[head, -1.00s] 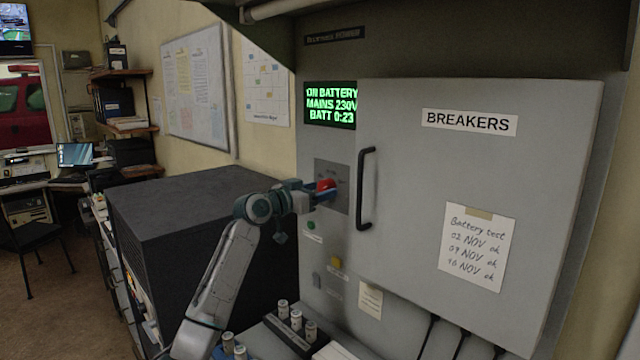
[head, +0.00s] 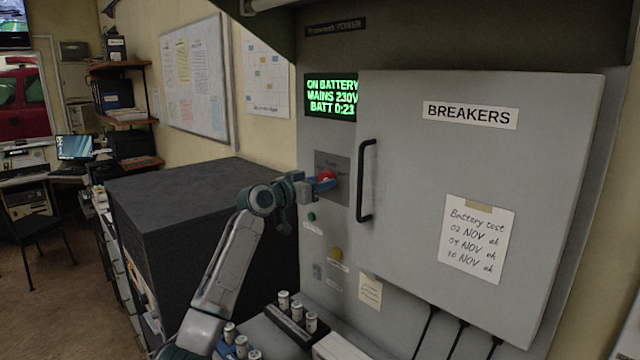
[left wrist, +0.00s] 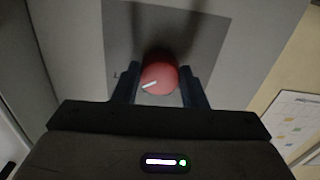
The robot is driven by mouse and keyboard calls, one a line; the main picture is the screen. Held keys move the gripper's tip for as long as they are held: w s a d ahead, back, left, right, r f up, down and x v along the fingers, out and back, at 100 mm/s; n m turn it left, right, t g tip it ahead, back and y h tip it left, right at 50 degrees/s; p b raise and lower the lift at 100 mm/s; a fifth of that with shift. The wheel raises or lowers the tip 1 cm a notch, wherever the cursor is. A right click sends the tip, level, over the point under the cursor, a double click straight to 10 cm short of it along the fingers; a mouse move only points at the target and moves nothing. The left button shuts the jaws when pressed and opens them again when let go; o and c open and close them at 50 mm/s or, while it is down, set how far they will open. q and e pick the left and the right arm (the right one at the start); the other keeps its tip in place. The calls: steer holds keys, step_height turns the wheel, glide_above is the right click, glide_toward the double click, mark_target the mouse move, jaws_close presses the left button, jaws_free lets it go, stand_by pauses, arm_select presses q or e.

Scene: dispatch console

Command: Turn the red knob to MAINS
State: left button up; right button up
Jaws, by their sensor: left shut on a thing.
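The red knob (head: 327,176) sits on a darker grey square plate (head: 333,196) on the cabinet front, below the green display. My left gripper (head: 322,183) reaches it from the left and is shut on the knob. In the left wrist view the round red knob (left wrist: 159,78) is between the two dark fingers (left wrist: 158,88). Its white pointer line is tilted, with the left end lower. The plate's markings are too small or hidden to read. The display (head: 331,96) reads ON BATTERY, MAINS 230V, BATT 0:23. My right gripper is not in view.
The breaker door (head: 480,190) with a black handle (head: 365,182) stands close to the right of the knob. A green button (head: 311,216) and a yellow button (head: 337,254) are below. A dark box (head: 190,200) stands at left. Several small cylinders stand on the ledge below.

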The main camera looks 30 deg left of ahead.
arm_select(q)
steer(key=n+p, duration=0.2)
steer(key=n, duration=0.9)
steer(key=shift+d+r+p, duration=0.1)
steer(key=shift+r+p, duration=0.05)
steer(key=shift+p, duration=0.25)
stand_by(0.4)
steer(key=o, duration=1)
steer(key=shift+s, duration=0.1)
steer(key=shift+c, duration=0.2)
